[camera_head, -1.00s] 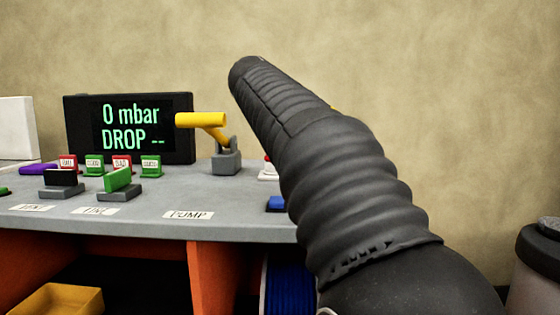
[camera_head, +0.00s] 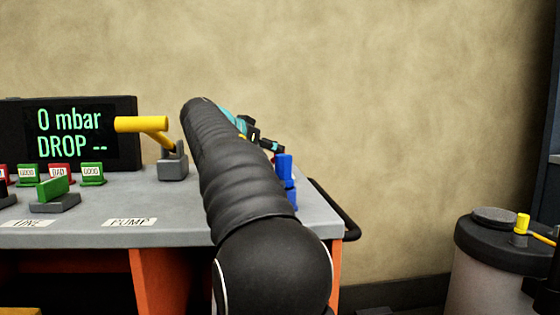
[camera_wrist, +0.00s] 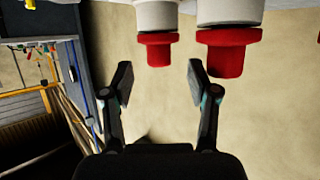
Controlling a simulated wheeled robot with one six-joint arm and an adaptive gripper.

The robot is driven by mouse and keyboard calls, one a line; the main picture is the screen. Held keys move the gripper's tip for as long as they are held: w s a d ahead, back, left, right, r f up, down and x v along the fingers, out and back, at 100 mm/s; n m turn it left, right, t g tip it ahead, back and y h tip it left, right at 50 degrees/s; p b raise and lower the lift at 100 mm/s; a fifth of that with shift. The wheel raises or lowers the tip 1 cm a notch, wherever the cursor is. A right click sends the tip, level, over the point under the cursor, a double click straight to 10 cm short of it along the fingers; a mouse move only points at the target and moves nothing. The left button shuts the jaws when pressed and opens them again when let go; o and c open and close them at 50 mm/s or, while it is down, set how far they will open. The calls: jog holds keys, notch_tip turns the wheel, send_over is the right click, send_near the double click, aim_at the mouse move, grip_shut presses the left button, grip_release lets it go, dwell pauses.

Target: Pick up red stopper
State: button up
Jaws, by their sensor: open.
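Two red stoppers show at the top of the wrist view, each joined to a white cylindrical body. The smaller-looking red stopper (camera_wrist: 158,49) lies in the gap direction, beyond the fingertips. The larger-looking red stopper (camera_wrist: 228,50) is to its right, beyond the right finger. My gripper (camera_wrist: 159,74) is open, with nothing between its fingers, and appears apart from both stoppers. In the head view my gripper shows only in part, as teal and black pieces behind my arm. No red stopper can be made out clearly there.
A grey bench (camera_head: 107,208) carries a display (camera_head: 70,133) reading 0 mbar, a yellow-handled lever (camera_head: 143,125), small green and red tags, and a blue object (camera_head: 285,168) near its right end. A dark-lidded drum (camera_head: 495,240) stands at right. Floor space lies between them.

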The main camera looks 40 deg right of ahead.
jog(key=shift+r+x, duration=0.1)
jog(key=shift+x, duration=1.2)
jog(key=shift+r+x, duration=0.15)
jog(key=shift+x, duration=1.2)
jog(key=shift+s+d, duration=0.1)
jog(key=shift+s, duration=0.05)
grip_shut()
